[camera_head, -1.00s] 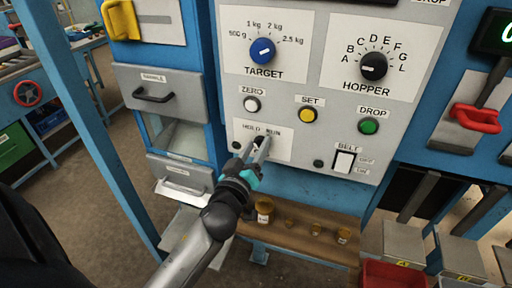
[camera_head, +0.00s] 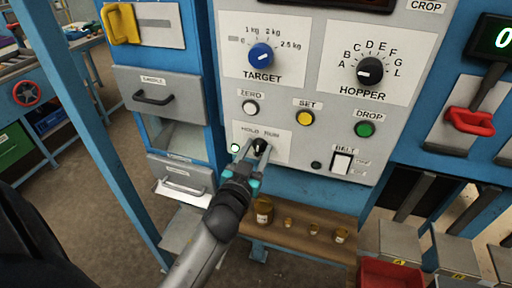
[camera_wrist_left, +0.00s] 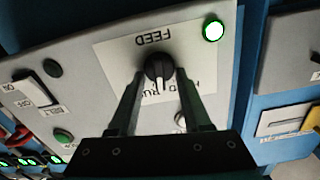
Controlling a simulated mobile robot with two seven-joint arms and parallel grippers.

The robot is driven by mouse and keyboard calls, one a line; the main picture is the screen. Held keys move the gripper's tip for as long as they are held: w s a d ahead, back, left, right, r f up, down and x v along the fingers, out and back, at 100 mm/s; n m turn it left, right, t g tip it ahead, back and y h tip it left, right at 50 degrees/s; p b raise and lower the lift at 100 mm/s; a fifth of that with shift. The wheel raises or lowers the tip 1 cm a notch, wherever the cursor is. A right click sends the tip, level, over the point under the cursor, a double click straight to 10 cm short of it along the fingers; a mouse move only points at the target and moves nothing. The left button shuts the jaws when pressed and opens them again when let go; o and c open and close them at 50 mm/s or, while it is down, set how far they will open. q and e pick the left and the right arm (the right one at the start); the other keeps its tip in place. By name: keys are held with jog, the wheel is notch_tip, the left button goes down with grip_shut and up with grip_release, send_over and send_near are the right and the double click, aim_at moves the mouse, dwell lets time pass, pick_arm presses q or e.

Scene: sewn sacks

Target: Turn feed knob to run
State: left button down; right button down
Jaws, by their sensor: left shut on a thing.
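The black feed knob (camera_head: 261,145) sits on a white plate low on the grey control panel, under the words HOLD and RUN. In the left wrist view the knob (camera_wrist_left: 158,68) shows below the upside-down word FEED, with its white mark toward the HOLD/RUN lettering. The fingers partly hide that lettering, so the exact setting is hard to tell. My left gripper (camera_head: 253,151) is shut on the knob, one finger on each side; both fingers also show in the left wrist view (camera_wrist_left: 156,92). A lamp (camera_head: 235,148) left of the plate is lit; it glows green-white in the wrist view (camera_wrist_left: 213,29).
Above are the TARGET knob (camera_head: 261,56), HOPPER knob (camera_head: 370,70) and the ZERO (camera_head: 250,107), SET (camera_head: 304,118) and DROP (camera_head: 365,129) buttons. The BELT switch (camera_head: 342,162) is to the right. A wooden shelf (camera_head: 295,243) with small jars lies below.

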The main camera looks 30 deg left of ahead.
pick_arm(q)
jog(key=shift+d+m+p, duration=0.15)
jog(key=shift+m+p, duration=0.15)
jog(key=shift+m, duration=1.9)
jog(key=shift+c, duration=1.8)
grip_release()
jog(key=shift+f, duration=0.1)
